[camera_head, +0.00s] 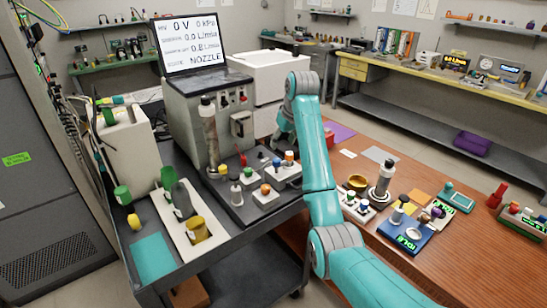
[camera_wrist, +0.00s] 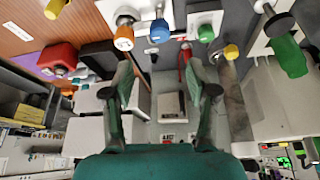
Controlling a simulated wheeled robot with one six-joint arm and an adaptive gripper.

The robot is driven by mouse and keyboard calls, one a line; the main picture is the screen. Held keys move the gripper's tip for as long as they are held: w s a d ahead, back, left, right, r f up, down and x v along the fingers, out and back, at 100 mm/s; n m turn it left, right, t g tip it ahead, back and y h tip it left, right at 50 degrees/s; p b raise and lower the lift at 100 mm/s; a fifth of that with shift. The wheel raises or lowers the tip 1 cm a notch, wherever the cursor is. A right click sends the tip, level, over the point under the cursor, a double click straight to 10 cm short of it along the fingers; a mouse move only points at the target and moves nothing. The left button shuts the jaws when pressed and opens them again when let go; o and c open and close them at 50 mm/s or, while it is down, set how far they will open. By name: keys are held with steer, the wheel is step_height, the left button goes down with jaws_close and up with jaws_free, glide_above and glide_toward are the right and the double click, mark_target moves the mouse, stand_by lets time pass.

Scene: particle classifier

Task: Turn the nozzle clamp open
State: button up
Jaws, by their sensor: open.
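My gripper (camera_wrist: 158,70) is open and empty in the wrist view, its two fingers spread apart. A small pale box (camera_head: 241,124) is fixed to the machine's face. A similar pale box (camera_wrist: 172,106) shows between my fingers in the wrist view. A slim red part (camera_head: 243,158) stands at the machine's foot; a red part also shows beyond my fingers (camera_wrist: 185,54). I cannot tell which part is the nozzle clamp.
A screen (camera_head: 190,45) atop the machine reads 0 V, 0 kPa and NOZZLE. Knob blocks (camera_head: 284,171) crowd the cart deck near my arm. A white tray (camera_head: 178,222) holds green and yellow containers. The wooden table (camera_head: 440,260) at right carries several small devices.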

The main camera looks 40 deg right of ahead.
mark_target(277, 159)
steer(key=x, duration=1)
steer(key=shift+w+f, duration=0.15)
steer(key=shift+f, duration=0.15)
jaws_close()
